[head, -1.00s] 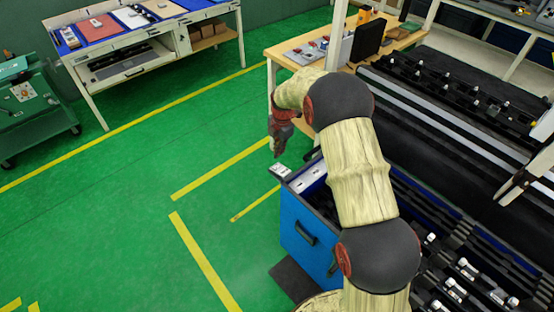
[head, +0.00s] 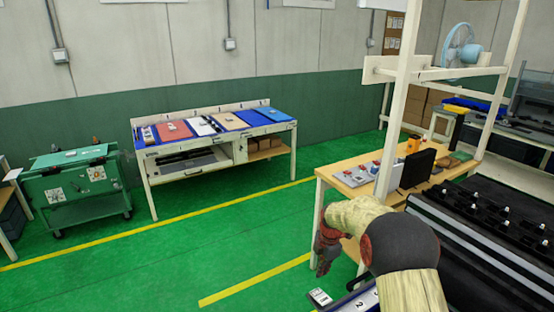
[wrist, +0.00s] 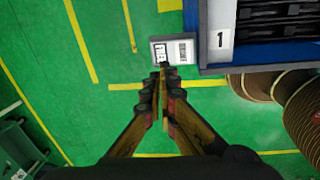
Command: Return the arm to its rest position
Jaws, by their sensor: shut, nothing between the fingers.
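My arm (head: 402,255) shows at the lower right of the head view, in a cream cover with a dark joint. My gripper (head: 322,268) hangs from it, pointing down over the green floor in front of the wooden bench. In the wrist view my gripper (wrist: 160,80) has its fingers together with nothing held between them. A small white labelled plate (wrist: 172,52) lies beyond the fingertips, beside the blue box (wrist: 268,56) with a "1" label. I cannot tell the gap between the fingertips and the plate.
A wooden bench (head: 335,178) with parts stands behind my gripper. The black conveyor (head: 480,225) is at the right. A white-framed table (head: 215,160) and a green cart (head: 85,200) stand at the back left. Green floor (head: 150,275) at the left is open.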

